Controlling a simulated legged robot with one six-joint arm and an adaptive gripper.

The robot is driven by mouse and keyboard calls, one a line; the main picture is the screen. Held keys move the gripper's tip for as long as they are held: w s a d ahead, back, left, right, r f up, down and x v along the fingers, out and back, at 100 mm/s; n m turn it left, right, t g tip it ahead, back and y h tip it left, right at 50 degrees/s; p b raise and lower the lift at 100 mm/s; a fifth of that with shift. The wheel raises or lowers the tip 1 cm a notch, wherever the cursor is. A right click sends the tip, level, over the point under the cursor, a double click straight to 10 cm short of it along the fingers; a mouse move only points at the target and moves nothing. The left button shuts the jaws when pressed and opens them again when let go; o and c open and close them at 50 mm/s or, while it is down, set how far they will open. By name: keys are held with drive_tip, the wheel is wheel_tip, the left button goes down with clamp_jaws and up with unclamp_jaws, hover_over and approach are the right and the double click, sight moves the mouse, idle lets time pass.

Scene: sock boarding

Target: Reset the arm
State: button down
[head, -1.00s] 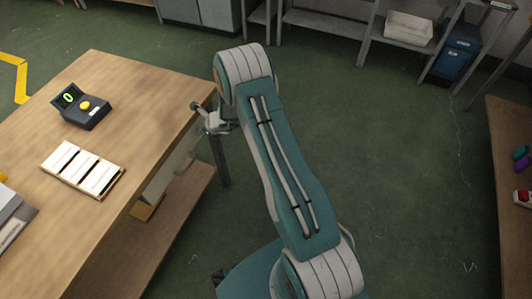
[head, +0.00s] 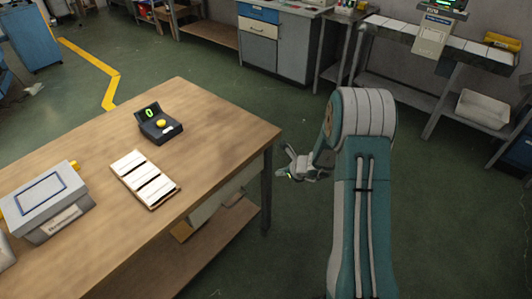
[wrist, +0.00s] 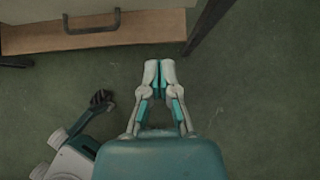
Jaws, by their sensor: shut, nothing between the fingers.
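My gripper (wrist: 160,72) is shut and empty in the wrist view, pointing down over the green floor. In the head view my gripper (head: 284,172) shows small beside the right edge of the wooden table, partly hidden behind my arm's wrist. My arm (head: 362,190) is folded, with its large teal and white joint at the right of the head view. The gripper touches nothing that I can see.
The wooden table (head: 225,137) stands at the left. On it are a black device with a yellow button (head: 160,124), a wooden tray of white pieces (head: 172,198) and a grey box (head: 70,225). A conveyor (head: 395,30) runs at the back right. Green floor is clear around my arm.

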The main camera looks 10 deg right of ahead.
drive_tip(key=s+a+r+n+g, duration=0.1)
drive_tip(key=s+a+r+n, duration=0.3)
drive_tip(key=r, duration=0.3)
drive_tip(key=s+a+r+n, duration=0.2)
drive_tip(key=s+r+n, duration=0.2)
drive_tip(key=r+n, duration=0.3)
drive_tip(key=s+a+r+n+g, duration=0.1)
drive_tip(key=s+a+r+n, duration=0.25)
drive_tip(key=r, duration=0.45)
drive_tip(key=s+d+r+n+h, duration=0.1)
drive_tip(key=s+r+n, duration=0.2)
drive_tip(key=s, duration=0.4)
drive_tip(key=s+d+r+n+h, duration=0.1)
drive_tip(key=s+r+n+h, duration=0.1)
drive_tip(key=s+n, duration=0.4)
drive_tip(key=s+d+r+n+h, duration=0.1)
drive_tip(key=s+r+n, duration=0.3)
drive_tip(key=s, duration=0.4)
drive_tip(key=shift+s+d+r+n+h, duration=0.2)
drive_tip(key=shift+s+d+n+h, duration=0.1)
drive_tip(key=shift+n+h, duration=0.35)
drive_tip(key=shift+w, duration=0.1)
